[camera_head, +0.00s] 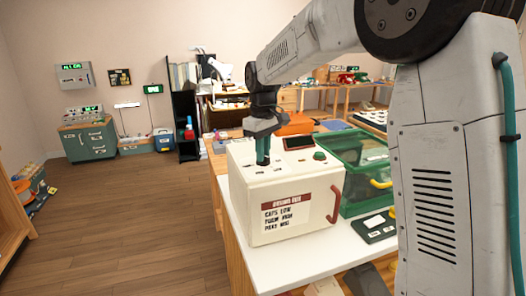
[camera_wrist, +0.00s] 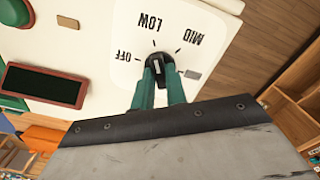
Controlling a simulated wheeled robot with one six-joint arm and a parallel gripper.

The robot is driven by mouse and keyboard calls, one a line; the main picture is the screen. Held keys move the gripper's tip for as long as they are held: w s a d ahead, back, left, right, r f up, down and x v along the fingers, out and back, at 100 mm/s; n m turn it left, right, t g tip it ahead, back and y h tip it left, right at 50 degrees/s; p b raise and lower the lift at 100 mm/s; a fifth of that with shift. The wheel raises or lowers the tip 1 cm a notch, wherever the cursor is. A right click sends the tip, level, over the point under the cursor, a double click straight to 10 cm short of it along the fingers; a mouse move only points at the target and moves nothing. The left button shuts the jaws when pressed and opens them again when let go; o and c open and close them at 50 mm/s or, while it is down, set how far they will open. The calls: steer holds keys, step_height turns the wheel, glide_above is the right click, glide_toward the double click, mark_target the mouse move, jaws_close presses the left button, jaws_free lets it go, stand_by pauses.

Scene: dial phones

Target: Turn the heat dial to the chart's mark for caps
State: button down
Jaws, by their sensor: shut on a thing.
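The heat dial (camera_wrist: 154,57) is a small black knob on a white panel, ringed by the labels OFF, LOW and MID with tick marks. My gripper (camera_wrist: 162,75) has its two teal fingers shut on the knob, one on each side. A light strip shows on the knob, but its exact pointing is hard to tell. In the head view my gripper (camera_head: 263,162) reaches down onto the top of the white box (camera_head: 250,190). The chart (camera_head: 286,213) on the box's front has a red header and reads CAPS LOW on its first line; the lower lines are blurred.
The box has a red handle (camera_head: 334,204), a dark display (camera_head: 299,142) and a green button (camera_head: 320,155). A green crate (camera_head: 350,203) stands close on its right, on the white table (camera_head: 292,272). Open wooden floor (camera_head: 130,225) lies to the left.

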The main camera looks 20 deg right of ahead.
stand_by(0.4)
steer(key=c, duration=1.4)
jaws_free()
steer(key=shift+c, duration=0.2)
step_height(320, 180, up, 8)
steer(key=shift+f, duration=0.1)
